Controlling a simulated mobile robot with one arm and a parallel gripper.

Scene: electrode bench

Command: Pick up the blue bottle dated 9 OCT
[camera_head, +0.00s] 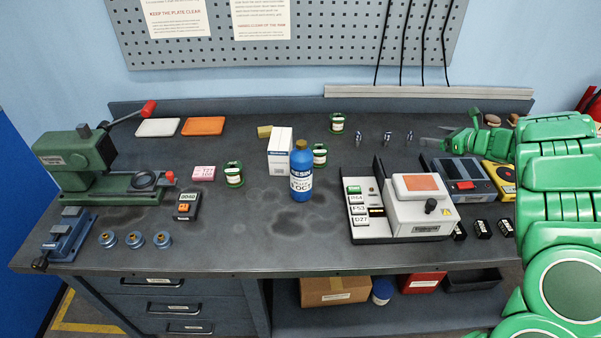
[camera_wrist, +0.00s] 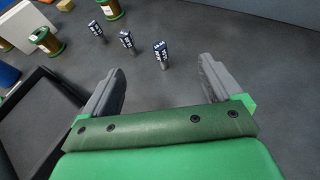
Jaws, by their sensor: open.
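The blue bottle (camera_head: 301,172) stands upright near the middle of the bench in the head view. It has an orange-brown cap and a white label; "OCT" is readable, the day number is not clear. My gripper (camera_head: 436,141) is at the right rear of the bench, well to the right of the bottle. In the wrist view my gripper (camera_wrist: 162,88) is open with nothing between its fingers. A blue edge (camera_wrist: 8,76) shows at the far left there, possibly the bottle.
Between bottle and gripper stand the white device (camera_head: 420,205) with its dark upright panel and several small electrodes (camera_head: 387,137). The white box (camera_head: 280,150) and spool (camera_head: 320,155) crowd the bottle's rear. Bare bench lies in front of the bottle. A green press (camera_head: 75,160) stands left.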

